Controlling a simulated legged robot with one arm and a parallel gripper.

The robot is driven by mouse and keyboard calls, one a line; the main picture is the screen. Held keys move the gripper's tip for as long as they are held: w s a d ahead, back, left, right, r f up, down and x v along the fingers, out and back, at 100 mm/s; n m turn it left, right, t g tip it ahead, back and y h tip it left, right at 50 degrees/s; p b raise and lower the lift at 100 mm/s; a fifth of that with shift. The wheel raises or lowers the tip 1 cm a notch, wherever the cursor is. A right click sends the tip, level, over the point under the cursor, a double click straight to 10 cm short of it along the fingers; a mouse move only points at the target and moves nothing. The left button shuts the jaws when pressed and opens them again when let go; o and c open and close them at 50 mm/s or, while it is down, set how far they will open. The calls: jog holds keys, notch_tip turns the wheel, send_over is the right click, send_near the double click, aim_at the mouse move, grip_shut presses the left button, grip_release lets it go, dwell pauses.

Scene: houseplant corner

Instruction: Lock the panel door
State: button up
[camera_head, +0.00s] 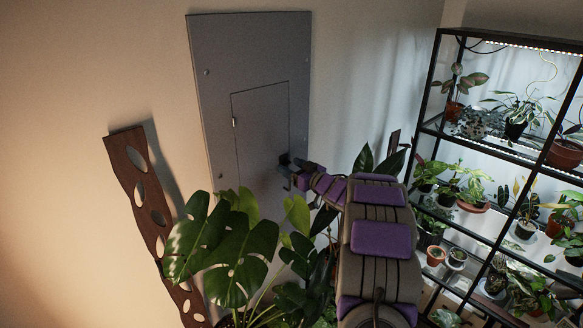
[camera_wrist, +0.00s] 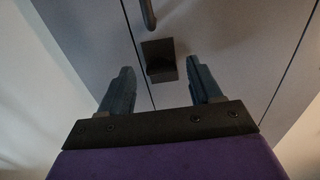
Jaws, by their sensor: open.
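The grey panel (camera_head: 245,50) hangs on the wall, and its door (camera_head: 258,125) looks closed and flush. In the wrist view the door (camera_wrist: 225,40) fills the upper middle. A small dark latch block (camera_wrist: 158,60) sits on it just beyond my fingertips, with a dark rod-like handle (camera_wrist: 148,14) above it. My gripper (camera_head: 290,172) is at the lower right edge of the door in the head view. In the wrist view my gripper (camera_wrist: 157,78) is open and empty, one finger either side of the block's line, apart from it. The gripper partly hides the latch in the head view.
A large-leaved plant (camera_head: 235,250) stands below the panel, close under my arm. A wavy wooden board (camera_head: 150,205) with holes leans at the left. A lit shelf (camera_head: 430,130) with several potted plants stands at the right.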

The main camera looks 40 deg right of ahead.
jog(key=shift+w, duration=0.3)
jog(key=shift+c, duration=0.3)
jog(key=c, duration=1)
jog(key=shift+n+b, duration=0.3)
jog(key=n+b, duration=0.4)
jog(key=n, duration=0.1)
jog(key=n+b, duration=0.5)
jog(key=n, duration=0.1)
jog(key=n+b, duration=0.4)
jog(key=n, duration=0.2)
jog(key=shift+f, duration=0.25)
jog(key=shift+n+b, duration=0.3)
